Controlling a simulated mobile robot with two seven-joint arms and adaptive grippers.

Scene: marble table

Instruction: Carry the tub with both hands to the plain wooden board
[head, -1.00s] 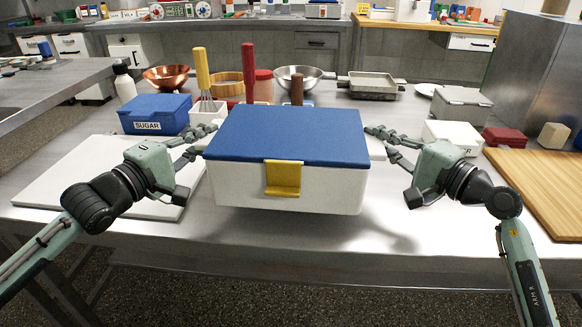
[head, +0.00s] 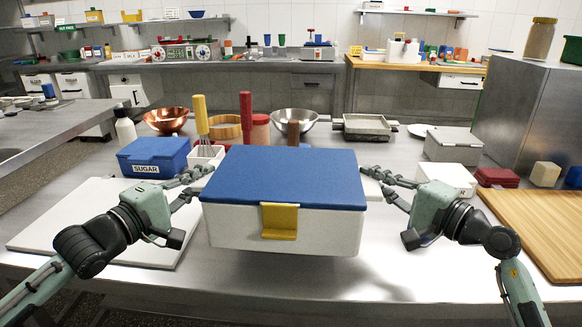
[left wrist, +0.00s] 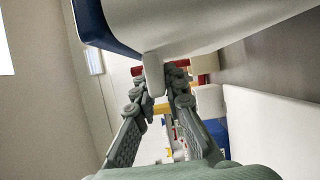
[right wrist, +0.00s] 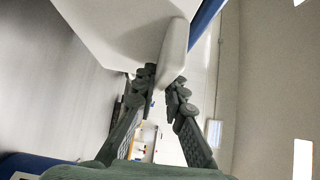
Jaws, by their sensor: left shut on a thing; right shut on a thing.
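The tub (head: 230,231) is a white box with a blue lid (head: 285,178) and a yellow latch (head: 280,221) on its front. It is held level above the metal table, with a shadow below it. My left gripper (head: 200,178) is shut on the tub's left side handle, which shows in the left wrist view (left wrist: 153,75). My right gripper (head: 375,178) is shut on the right side handle, which shows in the right wrist view (right wrist: 174,52). The plain wooden board (head: 540,222) lies at the right of the table. A white board (head: 85,222) lies at the left.
Behind the tub stand a blue sugar box (head: 152,158), a copper bowl (head: 166,121), a metal bowl (head: 295,122) and a baking tray (head: 364,127). The table's front strip is clear.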

